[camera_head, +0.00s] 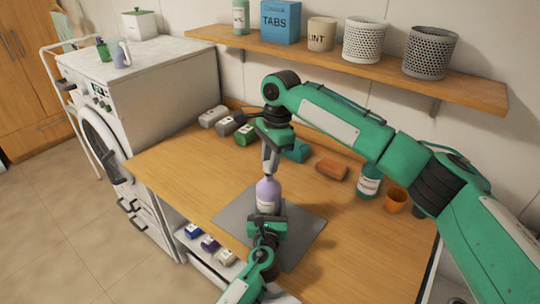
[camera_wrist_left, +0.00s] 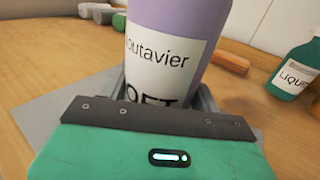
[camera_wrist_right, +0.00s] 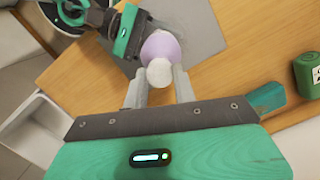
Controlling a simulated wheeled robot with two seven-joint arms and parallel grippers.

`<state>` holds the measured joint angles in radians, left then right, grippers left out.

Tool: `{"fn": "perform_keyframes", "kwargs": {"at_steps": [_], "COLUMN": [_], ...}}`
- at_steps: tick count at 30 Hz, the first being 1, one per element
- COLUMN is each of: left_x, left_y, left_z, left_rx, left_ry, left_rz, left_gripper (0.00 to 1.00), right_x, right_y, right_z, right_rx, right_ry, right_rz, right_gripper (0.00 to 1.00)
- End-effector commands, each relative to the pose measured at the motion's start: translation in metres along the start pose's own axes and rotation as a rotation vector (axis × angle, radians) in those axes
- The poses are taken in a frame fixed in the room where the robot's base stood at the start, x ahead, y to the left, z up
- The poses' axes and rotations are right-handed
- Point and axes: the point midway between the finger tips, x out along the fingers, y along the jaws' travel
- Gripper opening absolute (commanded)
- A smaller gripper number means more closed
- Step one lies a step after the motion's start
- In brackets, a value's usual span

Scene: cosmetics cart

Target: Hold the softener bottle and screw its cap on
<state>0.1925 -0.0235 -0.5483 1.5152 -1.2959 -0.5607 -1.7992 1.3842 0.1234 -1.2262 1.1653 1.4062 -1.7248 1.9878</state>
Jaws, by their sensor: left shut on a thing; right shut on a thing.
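The lilac softener bottle (camera_head: 268,193) stands upright on the grey mat (camera_head: 238,216) on the wooden worktop. Its white label faces my left wrist view (camera_wrist_left: 165,55). My left gripper (camera_head: 267,212) is shut around the lower part of the bottle. My right gripper (camera_head: 269,168) points down from above, right over the bottle top. In the right wrist view its fingers are shut on the round whitish cap (camera_wrist_right: 159,73), which lines up over the bottle's lilac shoulder (camera_wrist_right: 160,46). Whether the cap touches the neck is hidden.
A shelf (camera_head: 350,60) runs above. The front right worktop is clear.

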Motion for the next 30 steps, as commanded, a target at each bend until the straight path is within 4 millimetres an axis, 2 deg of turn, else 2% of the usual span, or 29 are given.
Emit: {"fn": "perform_keyframes", "kwargs": {"at_steps": [11,22,30], "left_x": [0.000,0.000,0.000], "left_y": [0.000,0.000,0.000], "left_z": [0.000,0.000,-0.001], "left_rx": [0.000,0.000,0.000], "left_ry": [0.001,0.001,0.001], "left_rz": [0.000,0.000,0.000], "left_gripper": [0.22,0.22,0.22], "right_x": [0.000,0.017,0.017], "right_y": [0.000,0.000,0.000], "right_z": [0.000,-0.002,-0.002], "right_rx": [-0.001,-0.001,-0.001], "right_ry": [0.000,-0.001,0.000], "right_rz": [0.000,0.001,0.000], "right_gripper": [0.06,0.06,0.06]}}
